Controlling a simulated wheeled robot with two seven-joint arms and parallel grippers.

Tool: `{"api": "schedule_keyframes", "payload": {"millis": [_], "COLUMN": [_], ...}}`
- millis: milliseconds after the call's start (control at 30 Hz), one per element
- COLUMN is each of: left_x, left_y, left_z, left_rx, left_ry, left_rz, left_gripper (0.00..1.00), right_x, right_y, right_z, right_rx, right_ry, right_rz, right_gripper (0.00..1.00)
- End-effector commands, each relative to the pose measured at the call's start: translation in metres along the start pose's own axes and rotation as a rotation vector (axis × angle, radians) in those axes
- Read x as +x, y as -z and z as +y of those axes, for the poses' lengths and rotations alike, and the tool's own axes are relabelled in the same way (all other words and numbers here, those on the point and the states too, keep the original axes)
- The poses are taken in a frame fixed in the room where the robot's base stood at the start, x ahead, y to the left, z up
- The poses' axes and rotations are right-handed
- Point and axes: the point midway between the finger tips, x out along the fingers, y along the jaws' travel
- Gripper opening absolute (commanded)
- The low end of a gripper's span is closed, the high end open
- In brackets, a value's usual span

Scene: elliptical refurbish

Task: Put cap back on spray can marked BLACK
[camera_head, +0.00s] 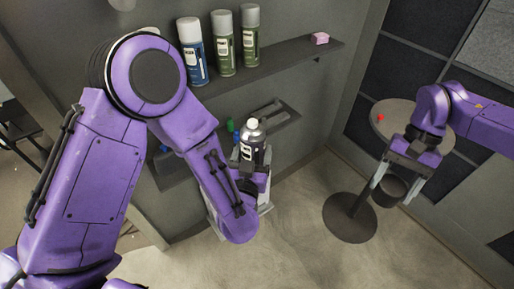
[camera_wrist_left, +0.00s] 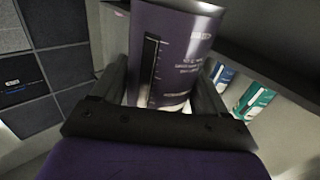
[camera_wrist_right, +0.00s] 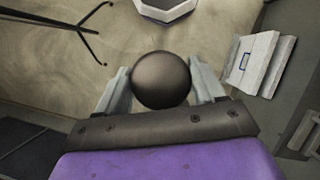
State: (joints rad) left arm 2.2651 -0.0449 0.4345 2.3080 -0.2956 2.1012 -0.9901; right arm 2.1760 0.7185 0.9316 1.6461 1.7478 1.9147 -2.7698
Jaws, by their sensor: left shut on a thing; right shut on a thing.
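The spray can (camera_head: 251,149) has a dark label, a silvery top and a white nozzle, with no cap on it. My left gripper (camera_head: 254,180) is shut around its lower body and holds it roughly upright near the lower shelf. In the left wrist view the dark can (camera_wrist_left: 168,55) fills the space between the fingers; the word BLACK cannot be read. My right gripper (camera_head: 394,181) is shut on a dark round cap (camera_head: 390,188), well to the right of the can. In the right wrist view the cap (camera_wrist_right: 161,80) sits between both fingertips.
An upper wall shelf (camera_head: 285,53) holds a blue can (camera_head: 192,58), two green cans (camera_head: 223,48) (camera_head: 250,40) and a pink block (camera_head: 320,38). A round table (camera_head: 402,115) with a small red item (camera_head: 381,118) stands behind my right gripper. Open space separates the grippers.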

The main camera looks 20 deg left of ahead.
Motion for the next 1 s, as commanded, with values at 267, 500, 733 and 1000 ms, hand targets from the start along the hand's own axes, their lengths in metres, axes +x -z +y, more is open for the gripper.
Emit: {"api": "schedule_keyframes", "payload": {"millis": [267,500,733,1000], "left_x": [0.0,0.0,0.0,0.0], "left_y": [-0.002,-0.001,-0.001,-0.002], "left_z": [0.001,0.001,0.001,0.001], "left_rx": [0.0,0.0,0.0,0.0], "left_ry": [-0.004,-0.004,-0.004,-0.005], "left_rz": [0.002,0.002,0.002,0.002], "left_gripper": [0.31,0.31,0.31,0.31], "right_x": [0.002,-0.004,-0.051,-0.103], "right_y": [0.001,0.002,0.001,-0.046], "right_z": [0.002,-0.006,-0.083,-0.219], "right_rx": [0.003,0.023,0.219,0.53], "right_ry": [0.001,0.009,0.1,0.245], "right_rz": [0.0,0.002,-0.002,-0.012], "right_gripper": [0.44,0.44,0.44,0.44]}}
